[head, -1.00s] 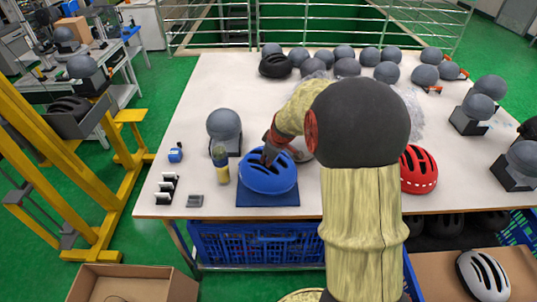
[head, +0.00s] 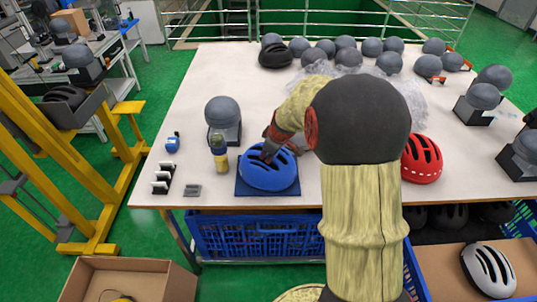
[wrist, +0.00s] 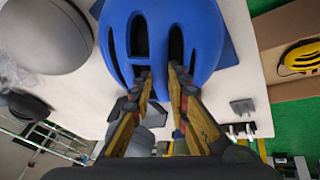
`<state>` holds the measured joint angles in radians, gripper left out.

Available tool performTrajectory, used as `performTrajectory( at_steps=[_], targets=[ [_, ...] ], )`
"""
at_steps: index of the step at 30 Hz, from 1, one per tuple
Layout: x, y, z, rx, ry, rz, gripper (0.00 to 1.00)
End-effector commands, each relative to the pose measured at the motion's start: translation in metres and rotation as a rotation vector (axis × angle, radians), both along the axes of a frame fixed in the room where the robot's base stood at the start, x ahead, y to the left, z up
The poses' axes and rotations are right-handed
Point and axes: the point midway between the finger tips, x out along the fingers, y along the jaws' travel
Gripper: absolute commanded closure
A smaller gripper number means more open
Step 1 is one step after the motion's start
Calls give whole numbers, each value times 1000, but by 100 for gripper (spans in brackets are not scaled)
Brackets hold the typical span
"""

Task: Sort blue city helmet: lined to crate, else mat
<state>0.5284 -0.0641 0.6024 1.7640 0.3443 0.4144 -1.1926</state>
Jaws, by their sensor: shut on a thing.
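The blue city helmet (head: 268,167) sits dome-up on a dark blue mat (head: 243,188) at the table's front edge. In the wrist view the helmet (wrist: 190,70) fills the upper middle, with long dark vents. My gripper (head: 270,150) reaches down onto its top. In the wrist view my gripper (wrist: 160,70) has its fingertips at two neighbouring vents, closed on the rib between them. The helmet's inside faces down, so any lining is hidden. A blue crate (head: 245,237) stands under the table's front edge; another blue crate (head: 415,280) is at the lower right.
A grey headform (head: 222,112) and a yellow-labelled bottle (head: 219,155) stand close left of the helmet. A red helmet (head: 421,160) lies to the right, beyond my arm. Grey headforms line the back. A cardboard box (head: 125,280) is at lower left.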

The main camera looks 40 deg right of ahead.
Motion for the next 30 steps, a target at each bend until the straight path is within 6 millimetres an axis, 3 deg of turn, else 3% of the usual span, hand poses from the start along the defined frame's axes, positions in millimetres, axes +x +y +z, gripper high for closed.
performTrajectory(
  at_steps=[27, 28, 30],
  targets=[
    [0, 0, -10, -1, -1, 0, 100],
    [0, 0, -10, -1, -1, 0, 82],
    [0, 0, -10, -1, -1, 0, 78]
  ],
)
